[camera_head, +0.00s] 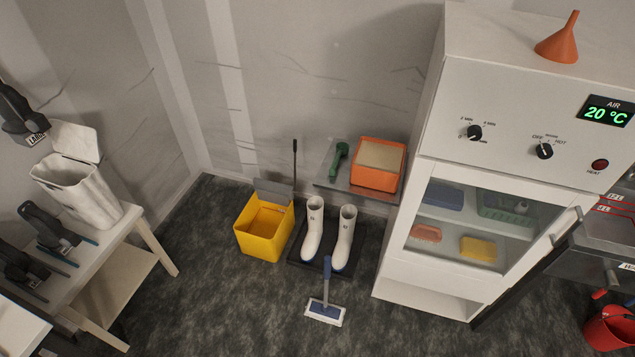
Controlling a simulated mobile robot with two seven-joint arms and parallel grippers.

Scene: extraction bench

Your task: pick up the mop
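A small flat-headed mop (325,290) stands on the dark floor in front of a pair of white boots. Its blue handle rises almost upright, and its flat blue and white head rests on the floor. The top of the handle overlaps the boots in this view. A thin dark rod (295,165) also rises at the yellow bucket; I cannot tell whether it belongs to the bucket or is a separate tool. I make out neither of my grippers in this view.
The yellow bucket (256,243) and the white boots (313,232) stand behind the mop. A white cabinet (428,288) is to the right, a white table (148,243) to the left. A red bucket (606,333) stands at lower right. Floor before the mop looks clear.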

